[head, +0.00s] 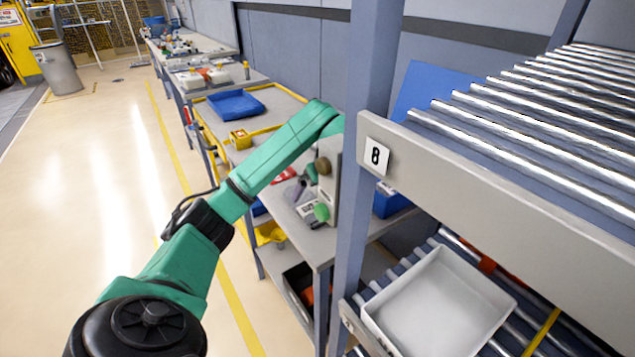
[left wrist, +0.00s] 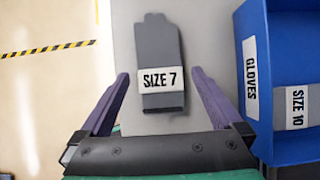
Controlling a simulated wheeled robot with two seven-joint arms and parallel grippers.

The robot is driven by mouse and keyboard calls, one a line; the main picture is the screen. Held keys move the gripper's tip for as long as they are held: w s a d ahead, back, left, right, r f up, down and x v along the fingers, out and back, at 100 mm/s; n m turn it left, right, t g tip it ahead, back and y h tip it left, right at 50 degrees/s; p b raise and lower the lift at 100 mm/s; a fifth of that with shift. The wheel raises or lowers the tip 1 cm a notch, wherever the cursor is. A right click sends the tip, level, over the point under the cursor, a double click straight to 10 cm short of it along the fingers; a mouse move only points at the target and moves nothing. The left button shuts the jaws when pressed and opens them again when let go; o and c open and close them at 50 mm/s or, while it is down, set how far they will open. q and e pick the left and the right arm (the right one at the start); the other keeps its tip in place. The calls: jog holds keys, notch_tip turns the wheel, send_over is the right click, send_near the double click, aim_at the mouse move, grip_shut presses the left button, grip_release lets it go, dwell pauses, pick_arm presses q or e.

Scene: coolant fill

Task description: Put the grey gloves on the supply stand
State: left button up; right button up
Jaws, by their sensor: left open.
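The grey gloves (left wrist: 158,45) lie flat in the left wrist view, with a white SIZE 7 label, on a light grey top (left wrist: 212,35). My left gripper (left wrist: 160,75) is open. Its two purple fingers stand to either side of the gloves' lower part, apart from them, with nothing held. In the head view my green left arm reaches over a grey bench (head: 318,245); the fingers there are mostly hidden and hard to make out. My right gripper is not in view. I cannot tell which furniture is the supply stand.
A blue bin (left wrist: 247,110) labelled GLOVES, with a SIZE 10 item inside, stands close right of the gripper. In the head view a post (head: 365,130) and roller rack (head: 500,190) flank the arm on the right. A white tray (head: 440,300) sits lower.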

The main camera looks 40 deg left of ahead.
pick_arm(q)
jog(key=p+v, duration=0.2)
jog(key=v, duration=0.4)
jog(key=shift+r+p, duration=0.15)
jog(key=shift+p, duration=0.25)
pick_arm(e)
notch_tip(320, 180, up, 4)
pick_arm(q)
jog(key=shift+a, duration=0.1)
